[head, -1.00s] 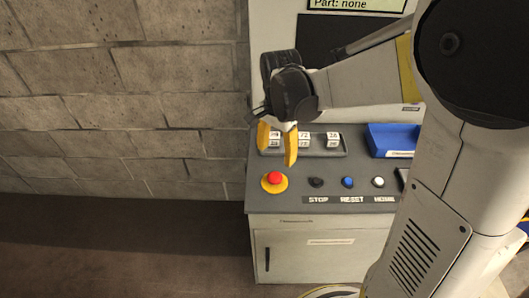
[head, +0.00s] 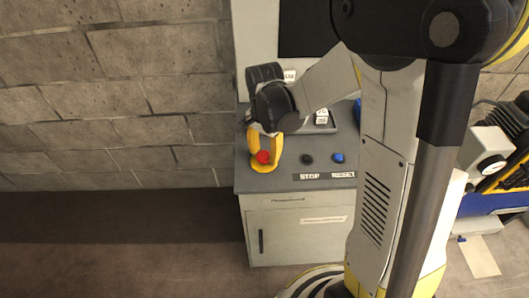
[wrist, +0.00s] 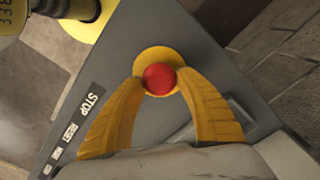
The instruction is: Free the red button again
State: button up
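The red button (head: 263,157) sits on its round yellow base (head: 264,168) at the left front of the grey console top. It also shows in the wrist view as a red dome (wrist: 159,79) on the yellow disc (wrist: 158,57). My gripper (head: 264,158) has its yellow fingers down around the button, one on each side. In the wrist view my gripper (wrist: 159,80) has its fingertips apart, with the button between them. The tips are at or very close to the button's sides; I cannot tell whether they touch it.
The console (head: 215,150) carries a black button (head: 307,159) labelled STOP and a blue button (head: 338,158) labelled RESET right of the red one. A tray with small white blocks (head: 321,118) lies behind. A brick wall (head: 110,90) stands at the left.

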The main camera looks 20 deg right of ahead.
aim_at(265, 154)
grip_shut()
jog(key=shift+r+p, duration=0.4)
jog(key=shift+r, duration=0.25)
jog(key=o, duration=0.7)
grip_release()
jog(key=shift+c, duration=0.2)
notch_tip(265, 154, up, 12)
jog(key=shift+s, duration=0.1)
